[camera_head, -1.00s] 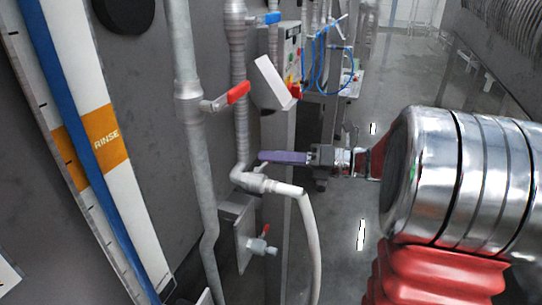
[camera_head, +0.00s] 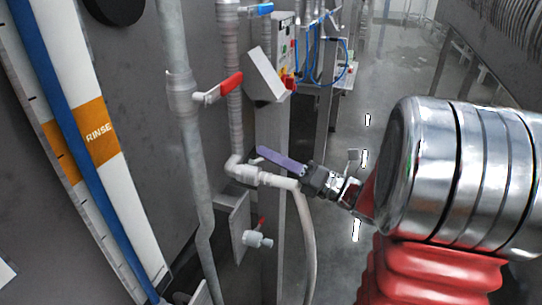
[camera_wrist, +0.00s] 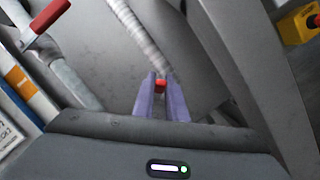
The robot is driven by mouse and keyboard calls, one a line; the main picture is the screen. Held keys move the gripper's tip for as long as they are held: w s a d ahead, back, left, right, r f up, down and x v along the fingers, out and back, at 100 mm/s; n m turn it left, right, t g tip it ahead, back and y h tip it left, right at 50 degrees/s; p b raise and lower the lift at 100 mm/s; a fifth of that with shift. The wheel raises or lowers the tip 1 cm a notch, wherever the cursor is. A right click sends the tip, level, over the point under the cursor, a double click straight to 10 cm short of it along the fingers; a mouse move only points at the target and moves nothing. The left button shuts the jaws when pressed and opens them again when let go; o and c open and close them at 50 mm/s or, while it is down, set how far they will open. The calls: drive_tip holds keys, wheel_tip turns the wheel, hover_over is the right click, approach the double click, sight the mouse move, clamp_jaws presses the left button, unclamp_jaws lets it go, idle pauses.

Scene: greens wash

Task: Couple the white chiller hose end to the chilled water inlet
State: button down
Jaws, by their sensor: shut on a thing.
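The white hose (camera_head: 306,235) hangs in an arc, its upper end meeting the white valve fitting (camera_head: 250,175) on the grey pipe; I cannot tell how firmly they are joined. My gripper (camera_head: 262,152) is beside this valve, its purple fingers slanting up-left just above the hose end. In the wrist view, my gripper (camera_wrist: 161,78) has a small red piece (camera_wrist: 160,86) between its fingers. It looks like the valve's lever, mostly hidden. My gripper is shut on it. No label on the inlet is legible.
A red-handled valve (camera_head: 231,86) is on the pipe left of my gripper. A lower stub valve (camera_head: 258,239) sits on a wall plate. A blue-handled valve (camera_head: 257,10) is above. A control box (camera_head: 264,75) stands behind.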

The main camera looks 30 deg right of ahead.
drive_tip(key=c, duration=1.8)
unclamp_jaws()
drive_tip(key=shift+o, duration=0.2)
drive_tip(key=v, duration=1.3)
drive_tip(key=shift+s+d+f, duration=0.2)
drive_tip(key=shift+s+d, duration=0.05)
drive_tip(key=shift+s, duration=0.05)
